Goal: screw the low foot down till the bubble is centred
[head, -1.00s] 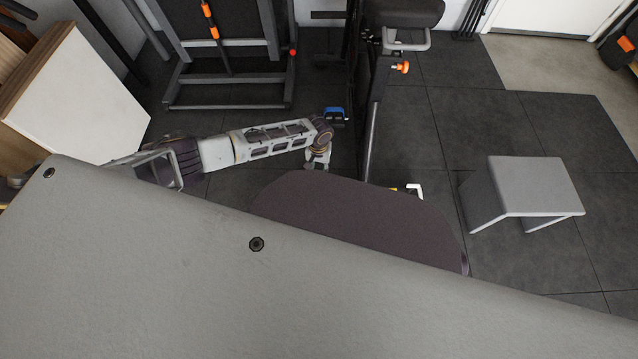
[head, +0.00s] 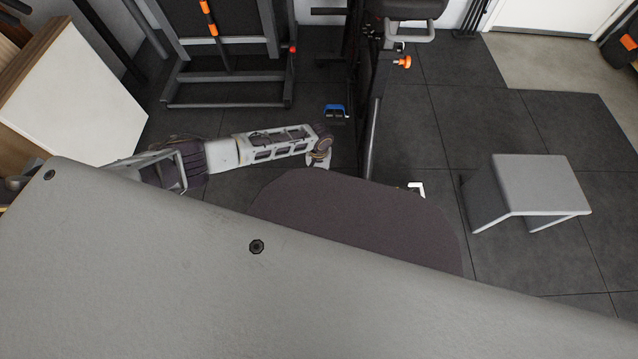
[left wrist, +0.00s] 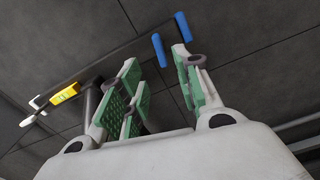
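My left arm comes in from the left in the head view, and its gripper (head: 318,160) hangs at the edge of a dark rounded panel that partly hides it. In the left wrist view the gripper (left wrist: 156,58) has its green-padded fingers apart, with nothing held. A blue part (left wrist: 158,50) shows in the gap between the fingertips, apart from the pads. A dark bar (left wrist: 125,58) runs beyond it to another blue end (left wrist: 182,26). A yellow level (left wrist: 64,93) lies near the bar's left end; its bubble is too small to read. My right gripper is out of view.
A blue-topped piece (head: 336,110) stands on the floor beyond my arm. A dark upright frame with an orange knob (head: 404,62) rises right of it. A grey step stool (head: 540,185) stands on the right. Dark floor tiles (head: 460,115) between are clear.

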